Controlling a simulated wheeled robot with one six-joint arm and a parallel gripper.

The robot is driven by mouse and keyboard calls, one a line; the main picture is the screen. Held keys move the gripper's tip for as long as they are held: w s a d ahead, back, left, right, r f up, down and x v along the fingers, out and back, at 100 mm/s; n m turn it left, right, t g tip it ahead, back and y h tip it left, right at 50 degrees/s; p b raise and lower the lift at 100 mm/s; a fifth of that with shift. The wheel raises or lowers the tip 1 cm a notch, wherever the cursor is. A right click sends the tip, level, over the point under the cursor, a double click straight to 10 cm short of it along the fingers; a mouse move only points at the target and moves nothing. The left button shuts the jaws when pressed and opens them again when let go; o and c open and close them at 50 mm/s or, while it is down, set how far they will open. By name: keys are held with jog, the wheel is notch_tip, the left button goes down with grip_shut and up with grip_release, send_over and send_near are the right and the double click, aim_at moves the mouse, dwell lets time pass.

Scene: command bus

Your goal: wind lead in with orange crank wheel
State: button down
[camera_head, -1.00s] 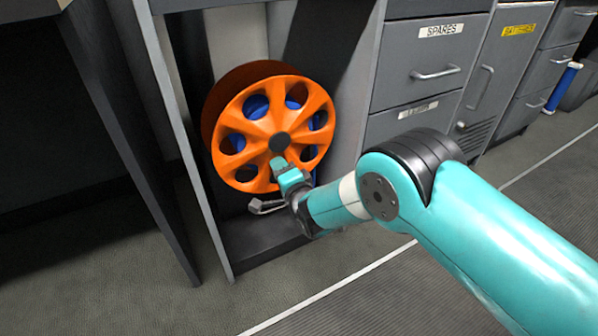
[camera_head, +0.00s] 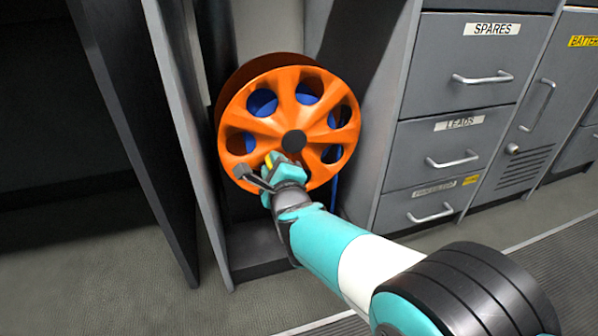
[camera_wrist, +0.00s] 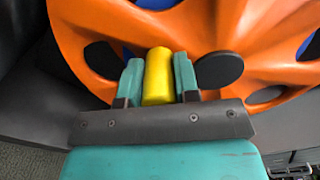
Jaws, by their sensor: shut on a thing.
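The orange crank wheel (camera_head: 289,118) stands upright in an open bay of the grey cabinet, with a dark hub at its centre. The blue lead (camera_head: 262,102) shows through its holes, and a blue strand (camera_head: 334,193) shows at its lower right. My gripper (camera_head: 270,163) is at the wheel's face, just below and left of the hub. In the wrist view, the two teal fingers are closed on the yellow crank handle (camera_wrist: 158,76), one on each side. The far end of the lead is not visible.
Grey drawers (camera_head: 462,55) with bar handles stand right of the bay. A dark upright panel (camera_head: 140,130) stands to the left, beside the bay's side wall (camera_head: 188,140). The grey floor (camera_head: 150,250) in front is clear.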

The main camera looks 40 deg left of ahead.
jog(key=shift+s+a+r, duration=0.1)
jog(key=shift+s+r, duration=0.05)
jog(key=shift+r, duration=0.2)
jog(key=c, duration=1.1)
grip_release()
jog(key=shift+f, duration=0.1)
